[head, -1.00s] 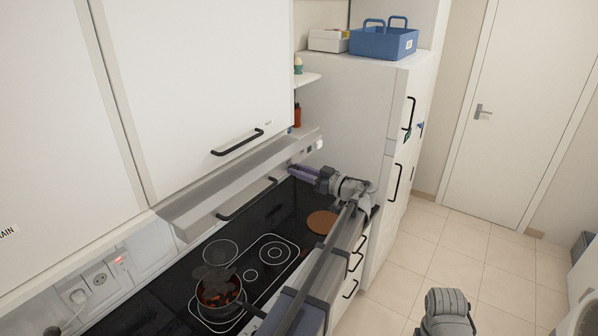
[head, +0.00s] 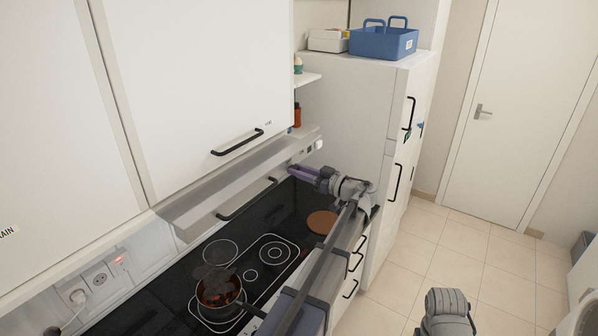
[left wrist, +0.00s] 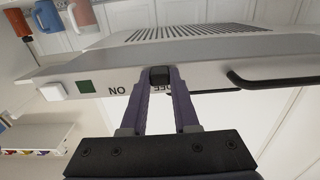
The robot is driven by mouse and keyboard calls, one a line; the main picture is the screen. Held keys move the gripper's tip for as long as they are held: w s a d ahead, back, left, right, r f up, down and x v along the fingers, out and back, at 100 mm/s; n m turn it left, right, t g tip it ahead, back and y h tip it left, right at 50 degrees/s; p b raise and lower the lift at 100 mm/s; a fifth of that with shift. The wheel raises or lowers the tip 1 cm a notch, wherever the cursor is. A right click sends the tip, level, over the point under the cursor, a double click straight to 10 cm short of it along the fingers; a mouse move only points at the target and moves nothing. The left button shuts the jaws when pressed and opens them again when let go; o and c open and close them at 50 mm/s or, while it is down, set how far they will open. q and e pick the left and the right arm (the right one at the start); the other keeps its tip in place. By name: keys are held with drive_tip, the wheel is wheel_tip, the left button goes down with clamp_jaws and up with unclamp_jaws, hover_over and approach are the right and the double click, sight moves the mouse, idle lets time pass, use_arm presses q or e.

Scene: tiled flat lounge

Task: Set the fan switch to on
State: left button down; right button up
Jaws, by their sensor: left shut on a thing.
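The fan switch (left wrist: 159,75) is a small dark slider knob on the front strip of the range hood (left wrist: 220,56). In the left wrist view the word ON shows left of the knob, and OFF is partly hidden behind my fingers, close to the knob. My left gripper (left wrist: 160,80) has its purple fingers shut on the knob. In the head view my left gripper (head: 294,170) is at the right end of the hood (head: 232,185), and the switch is too small to make out. My right gripper is not in view.
A smoking pan (head: 220,297) stands on the black hob (head: 230,235) below the hood, near my left arm. A round brown board (head: 322,222) lies at the hob's far end. A green square (left wrist: 86,86) and a white knob (left wrist: 54,91) are beside ON. A hood handle (left wrist: 275,80) is at right.

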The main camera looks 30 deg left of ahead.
sight(302, 158)
use_arm(q)
drive_tip(key=w, duration=0.7)
drive_tip(key=shift+d, duration=0.25)
drive_tip(key=shift+s+r, duration=0.1)
drive_tip(key=shift+s, duration=0.05)
drive_tip(key=c, duration=0.6)
unclamp_jaws()
drive_tip(key=shift+c, duration=0.2)
drive_tip(key=d, duration=0.8)
drive_tip(key=shift+s, duration=0.25)
